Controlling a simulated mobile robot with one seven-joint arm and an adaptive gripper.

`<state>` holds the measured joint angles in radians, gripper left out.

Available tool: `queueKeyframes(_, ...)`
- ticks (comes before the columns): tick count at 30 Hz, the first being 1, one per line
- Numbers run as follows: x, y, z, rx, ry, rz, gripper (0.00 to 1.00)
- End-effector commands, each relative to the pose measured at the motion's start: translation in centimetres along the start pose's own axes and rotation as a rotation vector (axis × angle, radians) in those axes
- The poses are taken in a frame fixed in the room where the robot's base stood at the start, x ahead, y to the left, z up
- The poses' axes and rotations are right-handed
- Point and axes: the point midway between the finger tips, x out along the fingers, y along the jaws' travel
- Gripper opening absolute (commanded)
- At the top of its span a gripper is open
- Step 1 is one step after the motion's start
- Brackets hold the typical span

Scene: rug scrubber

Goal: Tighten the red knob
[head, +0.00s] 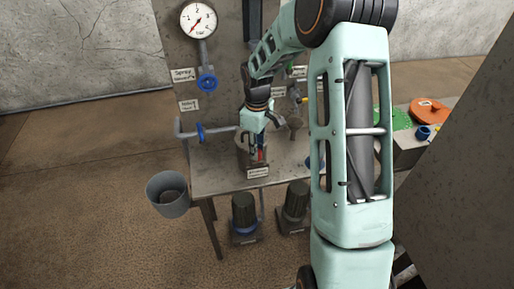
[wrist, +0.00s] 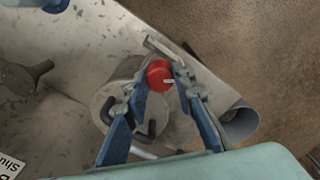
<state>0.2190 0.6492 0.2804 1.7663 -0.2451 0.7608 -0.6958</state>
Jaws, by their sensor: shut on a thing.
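The red knob (wrist: 160,76) shows in the wrist view as a round red cap between my two fingertips. In the head view only a small red patch of the red knob (head: 261,155) shows below my gripper, low on the front of a metal cylinder on the bench. My gripper (wrist: 158,84) is shut on the knob, with one finger on each side of it. In the head view my gripper (head: 254,150) points down at the cylinder, and its fingers partly hide the knob.
The metal bench (head: 215,182) carries a back panel with a gauge (head: 198,19) and a blue valve wheel (head: 207,82). A pipe with another blue wheel (head: 201,132) lies left of my gripper. A grey bucket (head: 168,194) is at the left. Open floor lies farther left.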

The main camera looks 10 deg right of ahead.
Motion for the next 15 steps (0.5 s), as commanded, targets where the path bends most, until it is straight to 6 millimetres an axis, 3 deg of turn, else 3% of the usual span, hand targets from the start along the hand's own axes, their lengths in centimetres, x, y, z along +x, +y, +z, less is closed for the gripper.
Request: queueKeyframes(15,-0.04,0.06,-0.04,-0.117,0.001,0.001,0.0)
